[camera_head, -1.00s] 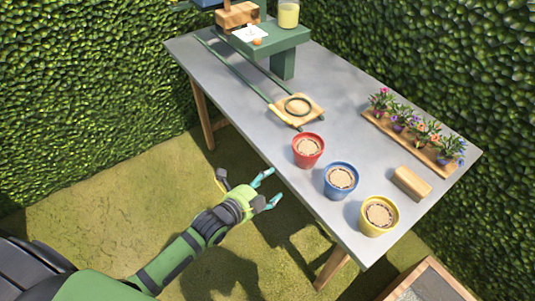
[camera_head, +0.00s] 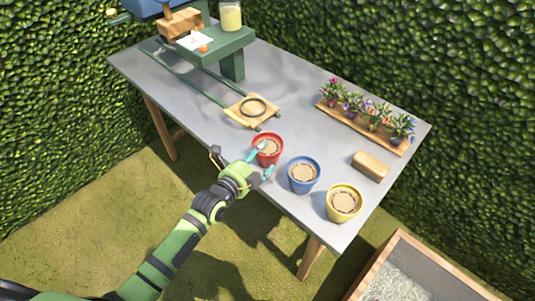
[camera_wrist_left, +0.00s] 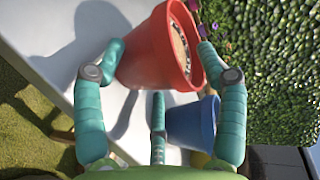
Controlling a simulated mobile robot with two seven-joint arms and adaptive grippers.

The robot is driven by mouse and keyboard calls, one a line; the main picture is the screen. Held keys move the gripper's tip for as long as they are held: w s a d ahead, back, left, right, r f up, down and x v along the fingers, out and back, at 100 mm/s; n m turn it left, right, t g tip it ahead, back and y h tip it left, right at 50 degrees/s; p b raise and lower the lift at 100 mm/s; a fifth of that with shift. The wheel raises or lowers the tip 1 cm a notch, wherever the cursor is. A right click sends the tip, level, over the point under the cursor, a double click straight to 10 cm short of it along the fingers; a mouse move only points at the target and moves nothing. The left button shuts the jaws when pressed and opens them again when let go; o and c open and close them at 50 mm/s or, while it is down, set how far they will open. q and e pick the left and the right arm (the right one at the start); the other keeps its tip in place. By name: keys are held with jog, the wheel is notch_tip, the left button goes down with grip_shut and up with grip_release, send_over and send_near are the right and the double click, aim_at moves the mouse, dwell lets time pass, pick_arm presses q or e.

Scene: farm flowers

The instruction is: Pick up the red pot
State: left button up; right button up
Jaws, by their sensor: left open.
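The red pot (camera_head: 268,147) stands upright near the front edge of the grey table, with a pale fill inside. My left gripper (camera_head: 262,160) is open at its near side, with fingertips reaching the pot. In the left wrist view the red pot (camera_wrist_left: 160,48) is large and lies between the spread teal fingers (camera_wrist_left: 160,60). One finger shows on each side of it, and I cannot tell if they touch it. A third teal finger part shows below the pot. My right gripper is not in view.
A blue pot (camera_head: 303,174) stands just right of the red one, with a yellow pot (camera_head: 343,202) beyond it. A wooden block (camera_head: 370,166) and a board of flowers (camera_head: 368,125) lie behind. A wooden plate with a ring (camera_head: 253,109) lies to the left.

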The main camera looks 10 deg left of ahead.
pick_arm(q)
grip_shut()
jog(key=shift+r, duration=0.1)
